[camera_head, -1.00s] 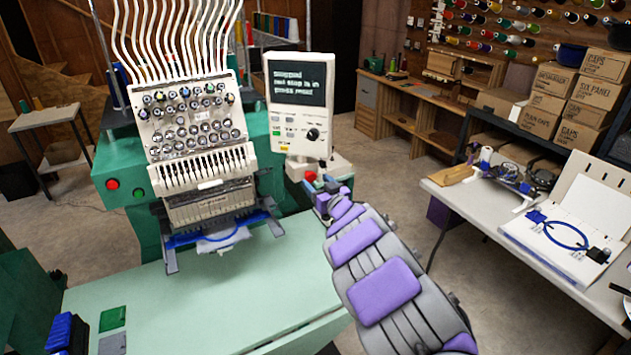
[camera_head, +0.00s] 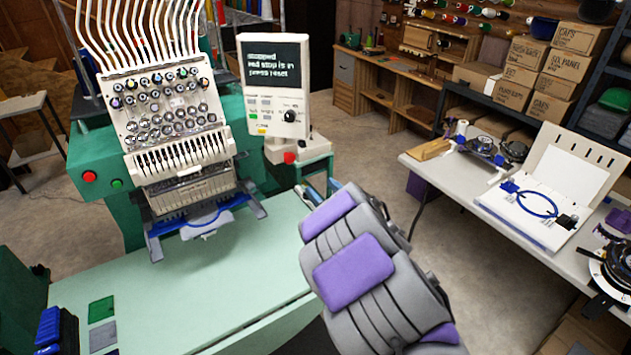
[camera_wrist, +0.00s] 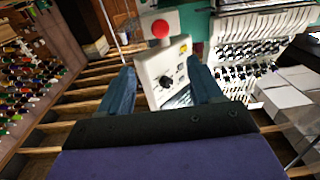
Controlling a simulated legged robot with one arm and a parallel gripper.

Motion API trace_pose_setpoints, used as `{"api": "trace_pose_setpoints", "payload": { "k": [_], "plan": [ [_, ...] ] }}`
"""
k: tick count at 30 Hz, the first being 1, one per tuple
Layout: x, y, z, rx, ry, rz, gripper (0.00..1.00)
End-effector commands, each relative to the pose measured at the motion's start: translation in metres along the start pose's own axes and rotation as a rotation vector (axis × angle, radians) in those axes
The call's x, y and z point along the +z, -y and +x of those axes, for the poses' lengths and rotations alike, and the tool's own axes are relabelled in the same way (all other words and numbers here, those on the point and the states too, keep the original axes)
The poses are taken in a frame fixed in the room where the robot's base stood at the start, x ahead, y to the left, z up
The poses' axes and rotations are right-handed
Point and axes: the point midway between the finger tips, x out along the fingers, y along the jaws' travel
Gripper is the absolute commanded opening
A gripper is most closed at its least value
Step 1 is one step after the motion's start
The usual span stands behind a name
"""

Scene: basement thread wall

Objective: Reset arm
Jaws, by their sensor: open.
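My arm with grey and purple padding reaches up from the lower right in the head view. My gripper (camera_head: 322,190) is at its far end, open and empty, in front of the machine's right side. In the wrist view the two blue fingers of my gripper (camera_wrist: 162,88) stand apart with nothing held. The control panel (camera_head: 275,85) shows text on a dark screen; it also shows between and beyond the fingers in the wrist view (camera_wrist: 163,72). A red button (camera_head: 289,157) sits below the panel; a round red button (camera_wrist: 160,29) shows in the wrist view.
The embroidery machine (camera_head: 170,110) stands at left behind a pale green table (camera_head: 190,290). A white table (camera_head: 450,180) at right holds a hooping board with a blue hoop (camera_head: 537,204). Cardboard boxes (camera_head: 545,75) are stacked behind it. Grey floor is clear between the tables.

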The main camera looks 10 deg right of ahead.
Motion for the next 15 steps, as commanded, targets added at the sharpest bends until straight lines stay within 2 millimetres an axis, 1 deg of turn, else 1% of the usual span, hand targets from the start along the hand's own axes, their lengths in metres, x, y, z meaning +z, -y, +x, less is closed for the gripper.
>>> {"api": "trace_pose_setpoints", "payload": {
  "k": [3,6,15],
  "plan": [
    [-0.0009,0.0004,-0.0080,-0.001,-0.001,0.000,0.65],
    [-0.0004,0.0003,-0.0113,-0.001,0.000,0.001,0.65],
    [-0.0003,0.0003,-0.0119,-0.001,-0.001,0.000,0.65]
  ]
}}
